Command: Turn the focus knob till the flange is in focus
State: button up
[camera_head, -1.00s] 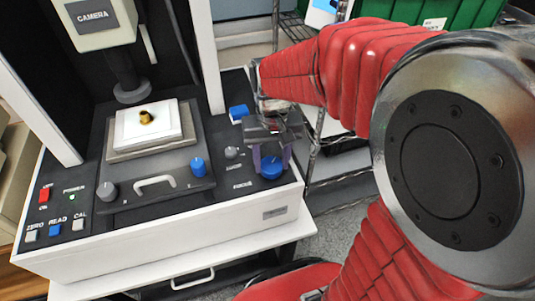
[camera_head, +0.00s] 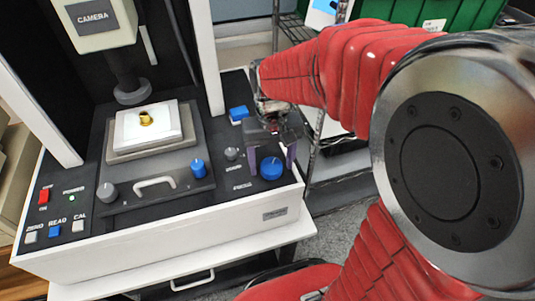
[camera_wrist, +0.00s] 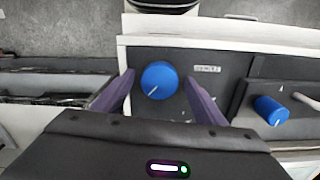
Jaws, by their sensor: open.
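The blue focus knob (camera_head: 271,168) stands at the right front of the machine's black deck; it also shows in the wrist view (camera_wrist: 159,80), with a white pointer line. The brass-coloured flange (camera_head: 146,118) lies on the white stage plate (camera_head: 130,133) under the camera column (camera_head: 127,80). My gripper (camera_head: 270,160) is open, its purple fingers apart on either side of the knob. In the wrist view my gripper (camera_wrist: 160,100) has a gap between each finger and the knob. No screen with the focused picture can be read.
A white handle (camera_head: 155,184) sticks out from the stage. The white upright (camera_head: 207,60) stands behind. A wire rack is at the right.

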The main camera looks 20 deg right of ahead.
notch_tip(320, 180, up, 14)
jog(key=shift+f, duration=0.15)
dwell(0.6)
jog(key=n+t, duration=0.1)
jog(key=t, duration=0.5)
send_near(273, 170)
jog(key=shift+s+r, duration=2.05)
jog(key=shift+a, duration=0.15)
jog(key=shift+c, duration=0.6)
dwell(0.8)
